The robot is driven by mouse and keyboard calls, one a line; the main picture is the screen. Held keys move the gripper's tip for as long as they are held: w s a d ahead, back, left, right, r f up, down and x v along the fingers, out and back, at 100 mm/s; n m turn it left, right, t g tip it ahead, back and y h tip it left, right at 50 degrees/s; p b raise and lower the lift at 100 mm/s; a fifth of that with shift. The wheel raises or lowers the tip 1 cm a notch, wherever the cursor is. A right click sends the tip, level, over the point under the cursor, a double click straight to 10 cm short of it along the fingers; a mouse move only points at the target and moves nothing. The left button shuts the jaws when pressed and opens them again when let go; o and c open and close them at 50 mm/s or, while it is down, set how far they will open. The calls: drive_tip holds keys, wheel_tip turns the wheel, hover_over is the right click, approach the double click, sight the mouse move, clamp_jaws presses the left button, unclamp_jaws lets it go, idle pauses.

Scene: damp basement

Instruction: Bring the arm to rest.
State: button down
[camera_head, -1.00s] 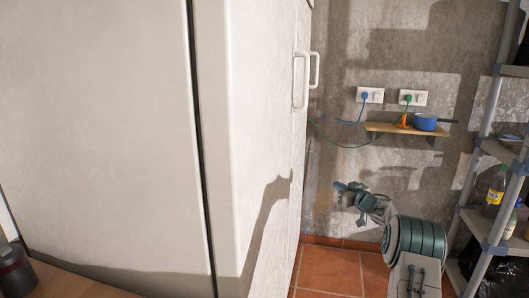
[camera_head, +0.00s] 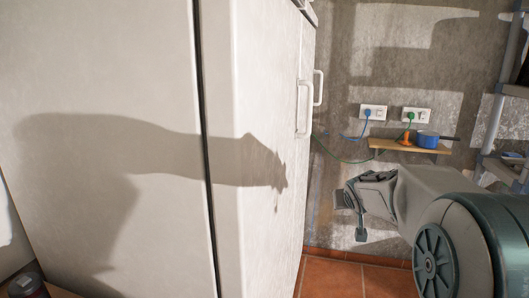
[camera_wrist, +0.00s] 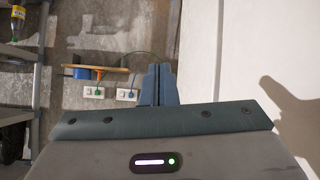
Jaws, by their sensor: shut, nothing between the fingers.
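My gripper (camera_head: 349,208) is in the head view at the right, in front of the bare wall and beside the white cabinet's handled side. It is apart from the cabinet and the wall shelf. In the wrist view my gripper's fingers (camera_wrist: 158,84) stand together with nothing between them. My arm runs from the lower right corner of the head view toward the gripper, and its large green joint hides part of the floor and shelving.
A tall white cabinet (camera_head: 110,80) fills the left. A small wooden wall shelf (camera_head: 390,146) holds a blue pot (camera_head: 427,140) below two sockets, with cords plugged in. Grey shelving (camera_head: 494,120) stands at the right. Tiled floor (camera_head: 335,277) shows at the bottom.

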drive_tip(key=s+a+f+g+p, duration=0.1)
drive_tip(key=s+a+g, duration=0.1)
drive_tip(key=s, duration=0.9)
drive_tip(key=s+a+f+g+y+p, duration=0.1)
drive_tip(key=s+a+g+p, duration=0.1)
drive_tip(key=s, duration=0.9)
drive_tip(key=s+a+f+g+y+p, duration=0.1)
drive_tip(key=s+a, duration=0.4)
drive_tip(key=s, duration=0.6)
drive_tip(key=g+p, duration=0.1)
drive_tip(key=g, duration=0.1)
drive_tip(key=shift+f+g, duration=0.25)
drive_tip(key=shift+g, duration=0.15)
drive_tip(key=shift+d, duration=0.2)
